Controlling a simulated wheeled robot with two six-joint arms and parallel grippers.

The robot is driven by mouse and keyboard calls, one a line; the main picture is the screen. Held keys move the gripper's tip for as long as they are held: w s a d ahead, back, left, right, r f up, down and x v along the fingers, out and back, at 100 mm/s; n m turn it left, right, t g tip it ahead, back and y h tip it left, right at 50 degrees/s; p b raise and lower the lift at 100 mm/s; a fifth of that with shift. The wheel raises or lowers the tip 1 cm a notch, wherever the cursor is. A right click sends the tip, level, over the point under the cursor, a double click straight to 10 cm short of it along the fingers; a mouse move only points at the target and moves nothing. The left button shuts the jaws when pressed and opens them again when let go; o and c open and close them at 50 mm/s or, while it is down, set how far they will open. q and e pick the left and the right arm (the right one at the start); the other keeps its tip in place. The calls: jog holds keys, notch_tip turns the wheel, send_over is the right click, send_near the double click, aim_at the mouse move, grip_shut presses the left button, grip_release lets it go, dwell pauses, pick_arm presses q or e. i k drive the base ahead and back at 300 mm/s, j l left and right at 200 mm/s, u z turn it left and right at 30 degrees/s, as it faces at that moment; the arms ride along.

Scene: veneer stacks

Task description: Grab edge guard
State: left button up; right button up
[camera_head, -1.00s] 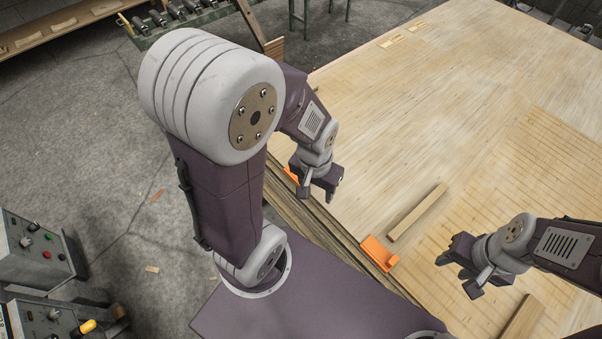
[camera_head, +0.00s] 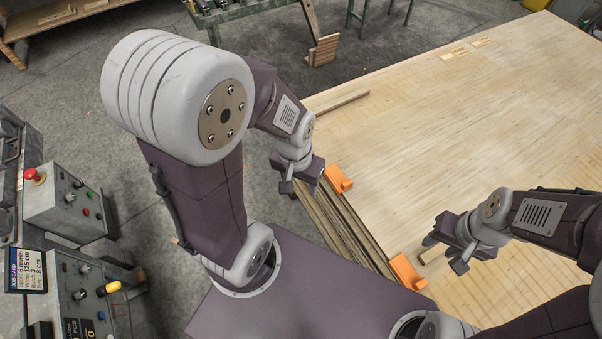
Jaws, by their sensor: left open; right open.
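Two orange edge guards sit on the near left edge of the veneer stack (camera_head: 480,120). The far edge guard (camera_head: 338,178) is just right of my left gripper (camera_head: 299,188), which is open and beside the stack's edge. The near edge guard (camera_head: 408,272) is to the left of and below my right gripper (camera_head: 444,255) in the picture. My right gripper is open above the stack. Neither gripper holds anything. I cannot tell how high either gripper is above the guards.
A wooden strip (camera_head: 342,103) lies at the stack's far left edge. Another strip (camera_head: 432,256) is partly hidden by my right gripper. Control boxes (camera_head: 70,205) stand at the left. A green roller stand (camera_head: 235,12) is at the back. The stack's middle is clear.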

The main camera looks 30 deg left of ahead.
aim_at(338, 177)
jog(key=j+u, duration=0.15)
jog(key=u, duration=0.25)
jog(key=i+j+z, duration=0.35)
jog(key=j+z, duration=0.15)
jog(key=i+j+z, duration=0.25)
jog(key=j, duration=0.15)
jog(key=j+z, duration=0.25)
jog(key=j, duration=0.1)
